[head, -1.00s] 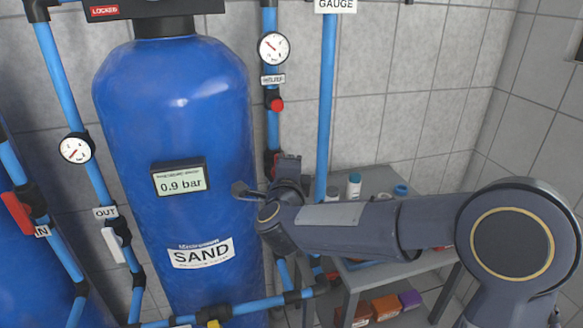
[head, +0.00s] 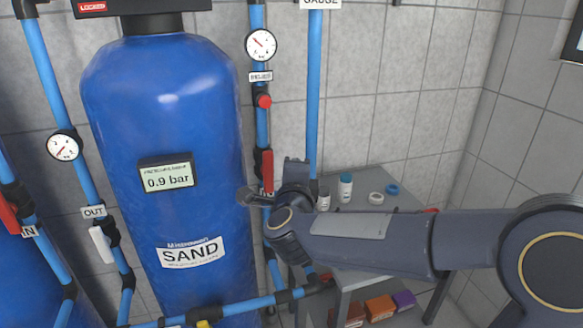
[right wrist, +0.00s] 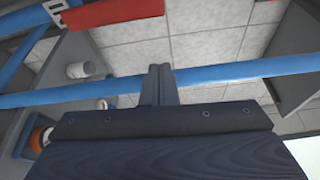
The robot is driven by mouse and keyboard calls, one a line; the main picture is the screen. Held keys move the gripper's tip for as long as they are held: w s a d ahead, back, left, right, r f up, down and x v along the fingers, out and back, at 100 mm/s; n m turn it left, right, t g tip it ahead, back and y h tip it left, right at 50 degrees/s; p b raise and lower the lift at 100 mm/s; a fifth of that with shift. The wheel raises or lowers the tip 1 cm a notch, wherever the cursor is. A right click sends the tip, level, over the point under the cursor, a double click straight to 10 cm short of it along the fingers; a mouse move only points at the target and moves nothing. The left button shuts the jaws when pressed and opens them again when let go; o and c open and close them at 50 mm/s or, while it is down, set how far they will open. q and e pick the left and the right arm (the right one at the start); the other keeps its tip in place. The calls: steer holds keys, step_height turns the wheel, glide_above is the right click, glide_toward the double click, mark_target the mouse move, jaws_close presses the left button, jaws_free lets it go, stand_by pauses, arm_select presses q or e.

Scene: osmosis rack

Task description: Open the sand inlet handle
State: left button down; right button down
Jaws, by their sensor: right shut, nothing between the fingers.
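The sand inlet handle (head: 267,164) is a red lever, upright along the blue pipe just right of the blue SAND tank (head: 160,110). Its lower part is close to a label partly hidden by my right gripper (head: 254,198). In the right wrist view the red handle (right wrist: 115,12) crosses the top left, beside a partly cut-off white label (right wrist: 57,8). My right gripper's fingers (right wrist: 158,85) are shut and empty, below the red handle in that view. A gap shows between fingertips and handle there; depth is hard to tell. My left gripper is not in view.
A grey table (head: 400,200) with small bottles and rings stands behind my right arm, with coloured boxes (head: 380,307) below. A blue vertical pipe (head: 313,90) rises right of the handle. Gauges and other valves with red and white handles are on the left pipes.

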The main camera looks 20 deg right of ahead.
steer(key=v, duration=0.5)
steer(key=shift+s+a+b, duration=0.15)
steer(key=shift+s+b, duration=0.1)
steer(key=shift+b, duration=0.05)
stand_by(0.9)
steer(key=s+d+f+n+g+y, duration=0.2)
steer(key=s+f+n+g+y, duration=0.1)
steer(key=s+f+n, duration=0.2)
steer(key=s+d+f+n+g+y, duration=0.2)
steer(key=s+f+n, duration=0.4)
steer(key=s, duration=0.7)
steer(key=s+d+f+n+g+y, duration=0.2)
steer(key=s+f+n+g+y, duration=0.2)
steer(key=s+n, duration=0.5)
step_height(320, 180, down, 2)
steer(key=shift+s+f+n+g+p, duration=0.1)
steer(key=shift+s+n+g+p, duration=0.2)
steer(key=shift+g, duration=0.9)
